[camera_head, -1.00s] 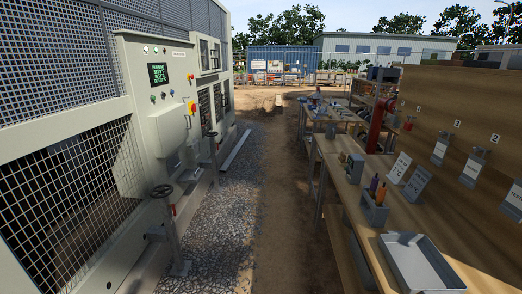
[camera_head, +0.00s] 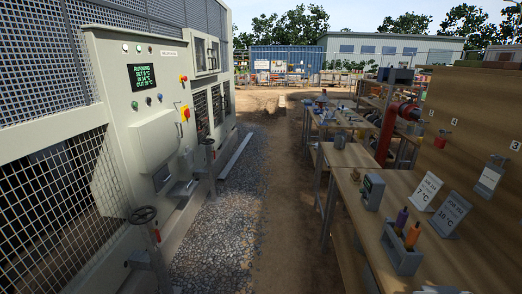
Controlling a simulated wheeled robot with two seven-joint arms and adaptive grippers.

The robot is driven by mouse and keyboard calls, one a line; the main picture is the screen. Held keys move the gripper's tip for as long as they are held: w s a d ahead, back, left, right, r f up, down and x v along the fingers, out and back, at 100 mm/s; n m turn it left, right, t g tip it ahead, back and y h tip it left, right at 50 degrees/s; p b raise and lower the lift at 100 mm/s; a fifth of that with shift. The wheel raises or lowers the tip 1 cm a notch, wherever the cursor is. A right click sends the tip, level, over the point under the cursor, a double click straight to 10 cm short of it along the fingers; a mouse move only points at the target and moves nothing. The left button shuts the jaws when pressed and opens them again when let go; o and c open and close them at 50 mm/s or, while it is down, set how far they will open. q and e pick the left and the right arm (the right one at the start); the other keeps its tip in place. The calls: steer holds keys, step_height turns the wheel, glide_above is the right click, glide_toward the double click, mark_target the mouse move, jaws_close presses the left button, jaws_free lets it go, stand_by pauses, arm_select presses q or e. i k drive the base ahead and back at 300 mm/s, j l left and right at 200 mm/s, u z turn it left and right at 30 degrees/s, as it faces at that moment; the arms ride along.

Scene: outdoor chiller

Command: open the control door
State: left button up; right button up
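The chiller's control panel (camera_head: 125,108) is a pale grey-green cabinet front on the left. It carries a lit green-text display (camera_head: 141,76), small buttons below it and a red-and-yellow switch (camera_head: 185,113) near its right edge. A protruding pale cover (camera_head: 152,143) sits on its lower half, with a darker recess beneath it. The front appears flush with the cabinet, but I cannot tell for certain which panel is the control door.
A gravel strip (camera_head: 225,220) and dirt path (camera_head: 280,165) run clear ahead. Wooden workbenches (camera_head: 400,180) line the right, holding a tool holder (camera_head: 402,250), signs (camera_head: 427,188) and a red cylinder (camera_head: 386,135).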

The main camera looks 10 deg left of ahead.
mark_target(159, 137)
steer(key=i, duration=1.55)
steer(key=i+u, duration=0.25)
steer(key=i, duration=0.2)
steer(key=i+l+u, duration=0.3)
steer(key=i, duration=0.15)
steer(key=i+l+u, duration=0.25)
steer(key=i, duration=0.2)
